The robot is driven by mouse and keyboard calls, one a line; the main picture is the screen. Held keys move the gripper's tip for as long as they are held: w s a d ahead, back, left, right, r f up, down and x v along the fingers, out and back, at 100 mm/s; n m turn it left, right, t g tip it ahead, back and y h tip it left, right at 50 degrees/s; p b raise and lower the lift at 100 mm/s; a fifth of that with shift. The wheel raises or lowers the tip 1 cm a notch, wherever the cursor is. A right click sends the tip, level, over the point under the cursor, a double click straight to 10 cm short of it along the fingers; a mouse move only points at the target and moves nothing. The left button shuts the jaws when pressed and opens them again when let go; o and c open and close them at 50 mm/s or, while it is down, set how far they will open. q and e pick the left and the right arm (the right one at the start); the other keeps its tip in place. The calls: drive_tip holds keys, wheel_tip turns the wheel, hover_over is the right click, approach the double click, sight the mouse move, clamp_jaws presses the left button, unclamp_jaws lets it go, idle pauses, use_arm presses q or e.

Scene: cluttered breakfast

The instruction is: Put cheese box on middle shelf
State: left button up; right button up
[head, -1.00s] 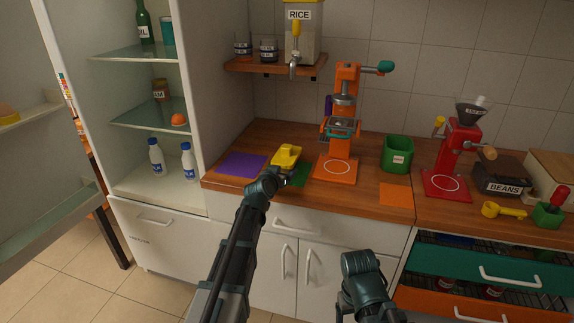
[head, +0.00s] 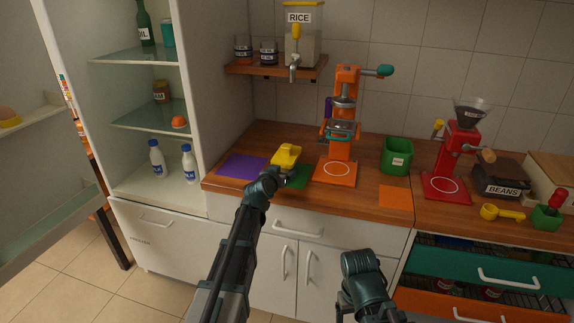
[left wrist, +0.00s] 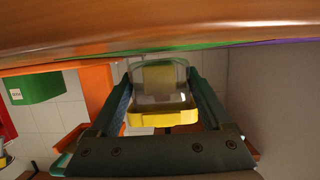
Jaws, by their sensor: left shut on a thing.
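The yellow cheese box (head: 286,155) is at the green mat (head: 299,178) on the wooden counter. My left gripper (head: 279,172) is shut on it from the front. In the left wrist view the box (left wrist: 162,117), with its clear part, sits between the two fingers (left wrist: 163,95). I cannot tell whether it touches the mat. The open fridge at left has a glass middle shelf (head: 128,118) bearing a brown jar (head: 161,92) and an orange item (head: 179,122). My right arm (head: 362,275) is low in front of the cabinets; its jaws cannot be made out.
Two white bottles (head: 187,163) stand on the fridge floor; a green bottle (head: 143,25) is on the top shelf. A purple mat (head: 242,167) lies left of the box, an orange press machine (head: 343,135) right. The fridge's side wall (head: 222,90) separates shelf and counter. Drawers (head: 470,262) are partly open.

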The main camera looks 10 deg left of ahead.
use_arm(q)
drive_tip(key=shift+r+p, duration=0.85)
drive_tip(key=shift+r, duration=0.15)
use_arm(e)
wheel_tip(320, 180, up, 2)
use_arm(q)
drive_tip(key=shift+s, duration=0.1)
